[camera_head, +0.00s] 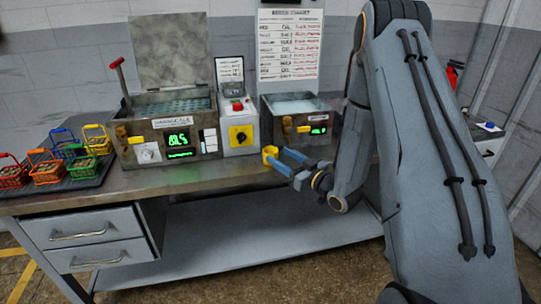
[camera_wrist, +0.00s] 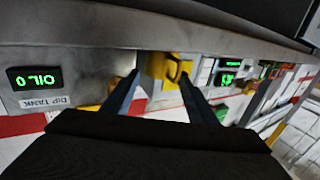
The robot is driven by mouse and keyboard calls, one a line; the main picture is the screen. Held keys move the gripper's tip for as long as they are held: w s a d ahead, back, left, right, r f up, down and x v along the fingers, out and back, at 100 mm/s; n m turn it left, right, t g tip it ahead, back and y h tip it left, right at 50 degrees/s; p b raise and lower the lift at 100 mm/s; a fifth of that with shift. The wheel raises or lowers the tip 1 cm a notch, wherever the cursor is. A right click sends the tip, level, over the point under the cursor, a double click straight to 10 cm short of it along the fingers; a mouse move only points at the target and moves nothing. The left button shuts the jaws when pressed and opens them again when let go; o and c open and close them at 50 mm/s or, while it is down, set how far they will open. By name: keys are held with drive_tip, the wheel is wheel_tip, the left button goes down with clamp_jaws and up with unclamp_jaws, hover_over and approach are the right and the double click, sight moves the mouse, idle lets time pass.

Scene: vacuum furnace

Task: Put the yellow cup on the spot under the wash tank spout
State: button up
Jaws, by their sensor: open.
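The yellow cup (camera_head: 270,155) stands on the worktop near its front edge, in front of the right-hand tank. My gripper (camera_head: 281,161) is open, with its blue fingertips at the cup. In the wrist view, which is upside down, the cup (camera_wrist: 163,70) shows between the two open fingers (camera_wrist: 158,88); I cannot tell whether they touch it.
A control box (camera_head: 239,149) with a red button stands between the tanks. A dark tray (camera_head: 83,180) with several small coloured baskets lies at the left end. The worktop (camera_head: 200,178) is clear along the front. My arm hides its right part.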

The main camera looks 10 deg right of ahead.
sight(276, 153)
drive_tip(key=shift+p+x, duration=0.85)
drive_tip(key=shift+x, duration=2.25)
drive_tip(key=c, duration=1)
drive_tip(key=shift+o, duration=0.2)
drive_tip(key=shift+r, duration=0.1)
